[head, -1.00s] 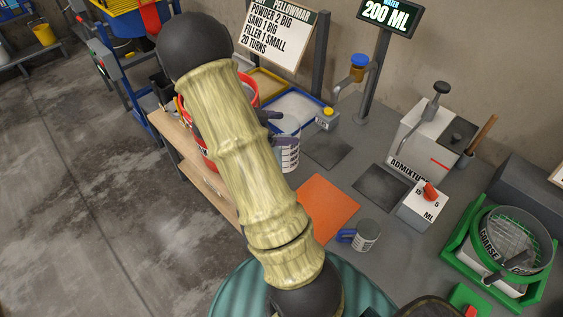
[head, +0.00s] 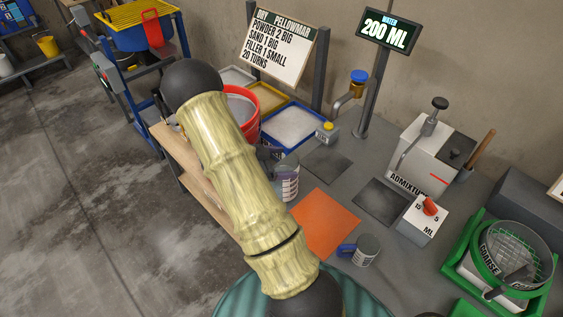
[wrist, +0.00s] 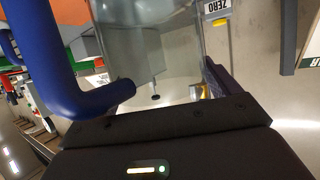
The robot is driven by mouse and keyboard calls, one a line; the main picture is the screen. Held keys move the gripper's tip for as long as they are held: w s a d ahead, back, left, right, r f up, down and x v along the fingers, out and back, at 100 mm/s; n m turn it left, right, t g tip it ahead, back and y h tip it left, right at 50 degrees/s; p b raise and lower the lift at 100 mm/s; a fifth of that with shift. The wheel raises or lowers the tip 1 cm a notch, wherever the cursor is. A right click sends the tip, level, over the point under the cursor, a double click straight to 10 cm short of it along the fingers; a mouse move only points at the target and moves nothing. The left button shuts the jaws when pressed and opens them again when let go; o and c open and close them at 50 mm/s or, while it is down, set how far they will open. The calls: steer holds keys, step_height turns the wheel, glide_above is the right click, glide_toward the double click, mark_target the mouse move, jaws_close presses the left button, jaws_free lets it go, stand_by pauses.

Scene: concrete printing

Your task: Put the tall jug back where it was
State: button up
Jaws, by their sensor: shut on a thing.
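The tall jug (head: 287,184) is clear with dark markings, just right of my arm in the head view, by the near-left edge of the bench. Its clear wall (wrist: 150,45) and thick blue handle (wrist: 75,100) fill the upper left of the wrist view. My gripper (wrist: 165,125) is shut on the jug; its fingertips are mostly hidden. In the head view my arm covers most of the gripper. I cannot tell whether the jug's base touches the bench.
An orange mat (head: 322,222) and two dark pads (head: 326,165) (head: 381,202) lie on the bench. A small jug (head: 366,250) stands near the mat. The red bucket (head: 243,108), blue-rimmed tray (head: 292,124), brass tap (head: 350,92) and admixture dispenser (head: 424,155) stand around them.

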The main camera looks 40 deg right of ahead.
steer(key=shift+f, duration=0.35)
steer(key=o, duration=1.8)
steer(key=b+v, duration=0.2)
steer(key=v, duration=1)
